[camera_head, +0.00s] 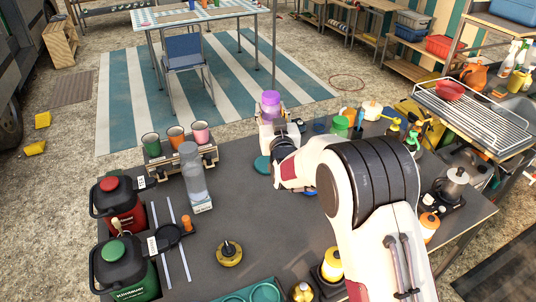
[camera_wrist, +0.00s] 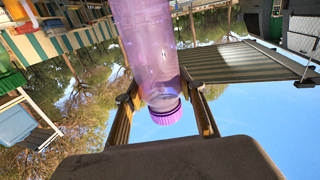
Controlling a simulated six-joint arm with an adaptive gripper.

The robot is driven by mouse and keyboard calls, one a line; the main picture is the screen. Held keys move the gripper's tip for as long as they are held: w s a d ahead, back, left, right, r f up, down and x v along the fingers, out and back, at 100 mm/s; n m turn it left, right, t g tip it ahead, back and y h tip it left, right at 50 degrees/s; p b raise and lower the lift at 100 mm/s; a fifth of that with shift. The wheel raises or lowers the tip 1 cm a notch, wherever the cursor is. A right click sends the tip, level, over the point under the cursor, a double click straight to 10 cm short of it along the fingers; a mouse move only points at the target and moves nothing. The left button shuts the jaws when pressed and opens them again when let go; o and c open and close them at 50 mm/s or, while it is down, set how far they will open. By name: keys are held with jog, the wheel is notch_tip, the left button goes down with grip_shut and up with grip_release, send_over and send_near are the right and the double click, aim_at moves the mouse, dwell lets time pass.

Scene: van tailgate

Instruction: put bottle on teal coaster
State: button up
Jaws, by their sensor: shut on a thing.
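The bottle (camera_head: 270,98) has a purple cap and a see-through, purplish body. It stands roughly upright in my gripper (camera_head: 276,128) near the far edge of the dark table. In the wrist view the bottle (camera_wrist: 150,45) is between the two fingers of my gripper (camera_wrist: 160,88), cap toward the palm side of the picture. The round teal coaster (camera_head: 262,164) lies on the table just below and in front of the bottle, partly hidden by my wrist. The bottle's lower end is hidden in the head view, so I cannot tell its height above the table.
A clear bottle (camera_head: 193,172) stands left of the coaster, near a rack with three cups (camera_head: 174,137). Red (camera_head: 117,205) and green (camera_head: 123,268) jugs stand at the left. Several small bottles and a kettle (camera_head: 454,184) crowd the right. The middle of the table (camera_head: 240,210) is mostly clear.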

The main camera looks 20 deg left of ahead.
jog(key=shift+f, duration=2.95)
jog(key=shift+f, duration=2)
jog(key=o, duration=1.4)
jog(key=shift+o, duration=0.2)
jog(key=v, duration=1.2)
